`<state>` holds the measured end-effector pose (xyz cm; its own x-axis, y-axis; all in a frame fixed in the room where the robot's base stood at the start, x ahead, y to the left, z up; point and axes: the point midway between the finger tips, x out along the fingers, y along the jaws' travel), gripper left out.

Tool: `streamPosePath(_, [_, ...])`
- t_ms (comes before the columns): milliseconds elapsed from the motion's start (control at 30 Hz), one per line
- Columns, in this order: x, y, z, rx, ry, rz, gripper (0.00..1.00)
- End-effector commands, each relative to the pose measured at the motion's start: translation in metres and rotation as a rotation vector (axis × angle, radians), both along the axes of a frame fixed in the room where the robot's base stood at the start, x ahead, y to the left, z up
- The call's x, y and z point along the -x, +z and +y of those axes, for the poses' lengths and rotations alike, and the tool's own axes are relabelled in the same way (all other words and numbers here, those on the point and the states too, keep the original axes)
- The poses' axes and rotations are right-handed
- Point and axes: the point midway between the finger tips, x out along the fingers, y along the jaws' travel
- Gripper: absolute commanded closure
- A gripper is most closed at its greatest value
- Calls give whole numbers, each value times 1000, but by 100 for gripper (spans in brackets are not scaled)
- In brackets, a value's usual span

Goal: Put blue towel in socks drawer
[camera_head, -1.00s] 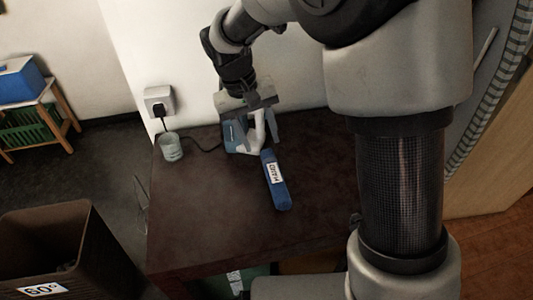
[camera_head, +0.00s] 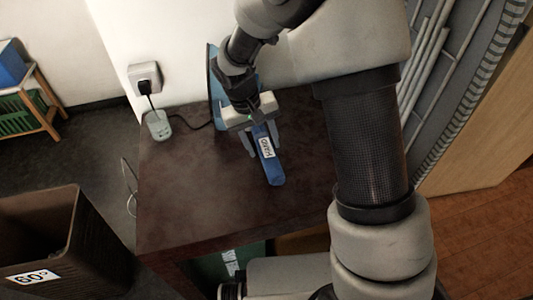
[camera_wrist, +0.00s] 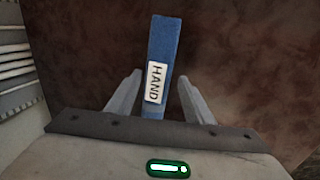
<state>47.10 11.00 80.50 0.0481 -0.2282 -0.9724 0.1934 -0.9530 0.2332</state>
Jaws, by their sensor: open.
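The blue towel is a narrow folded strip (camera_head: 272,170) with a white label reading HAND, lying on the dark brown table. In the wrist view the towel (camera_wrist: 162,48) runs upward from between my two fingers. My gripper (camera_head: 261,147) is over the towel's back end, with one finger on each side of it. In the wrist view the fingers of my gripper (camera_wrist: 155,85) stand apart, with gaps to the towel on both sides. I cannot make out a socks drawer in these views.
A blue upright iron-like object (camera_head: 215,85) stands behind my gripper by the wall. A small grey device (camera_head: 158,126) with a cable sits at the table's back left. A brown bin (camera_head: 50,245) marked 60° stands at left. The table's front left is clear.

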Motion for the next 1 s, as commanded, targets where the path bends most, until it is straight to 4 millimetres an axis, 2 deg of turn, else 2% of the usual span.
streamPosePath(133, [1,-27,-7,1,-1,5,53])
streamPosePath(300, [0,-42,-11,0,1,2,53])
streamPosePath(500, [-1,-41,-11,0,0,2,54])
streamPosePath(700, [-1,-41,-11,0,0,1,85])
streamPosePath(867, [-1,-40,-11,0,0,1,85])
streamPosePath(1000, [-2,-29,-11,0,-1,-2,85])
